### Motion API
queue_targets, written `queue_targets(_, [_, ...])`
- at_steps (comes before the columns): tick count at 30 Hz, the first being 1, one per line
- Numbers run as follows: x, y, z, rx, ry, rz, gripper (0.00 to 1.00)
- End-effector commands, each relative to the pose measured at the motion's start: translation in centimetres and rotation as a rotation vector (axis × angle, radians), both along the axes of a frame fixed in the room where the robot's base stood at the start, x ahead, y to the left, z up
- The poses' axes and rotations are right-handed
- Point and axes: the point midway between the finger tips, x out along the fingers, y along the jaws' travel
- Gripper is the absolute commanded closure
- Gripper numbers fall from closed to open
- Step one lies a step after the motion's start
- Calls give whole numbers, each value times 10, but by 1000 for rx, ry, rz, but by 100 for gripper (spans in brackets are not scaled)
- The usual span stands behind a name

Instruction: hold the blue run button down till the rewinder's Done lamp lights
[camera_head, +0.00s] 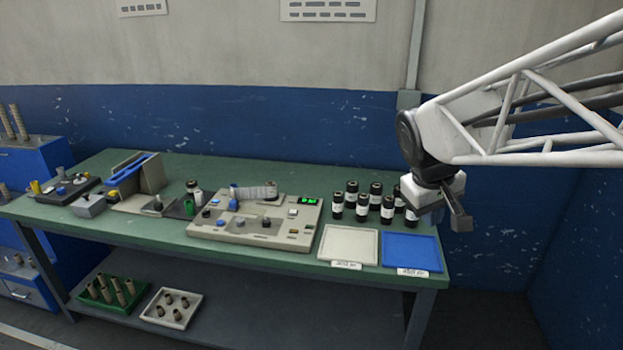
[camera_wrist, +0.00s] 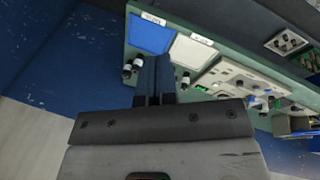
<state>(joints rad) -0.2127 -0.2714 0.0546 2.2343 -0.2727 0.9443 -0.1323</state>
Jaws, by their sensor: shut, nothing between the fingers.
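The rewinder (camera_head: 215,232) is a beige console with a green-lit display (camera_head: 307,201) near the middle of the bench. It also shows in the wrist view (camera_wrist: 226,72) to the right of the fingers. The Done lamp cannot be made out. My gripper (camera_head: 461,218) is shut and empty, above and right of the blue tray, well apart from the rewinder. Its fingers (camera_wrist: 155,62) show close together in the wrist view.
A white tray (camera_head: 348,229) and a blue tray (camera_head: 410,251) lie right of the rewinder. Several dark bottles with white labels (camera_head: 363,208) stand behind them. Other fixtures (camera_head: 138,175) fill the bench's left. The lower shelf holds green (camera_head: 83,295) and white (camera_head: 155,317) trays.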

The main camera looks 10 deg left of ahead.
Motion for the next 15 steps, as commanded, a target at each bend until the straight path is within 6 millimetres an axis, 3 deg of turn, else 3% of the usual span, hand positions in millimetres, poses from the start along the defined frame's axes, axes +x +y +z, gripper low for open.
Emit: queue_targets(15, [91, 65, 1, -123, 9, 212, 100])
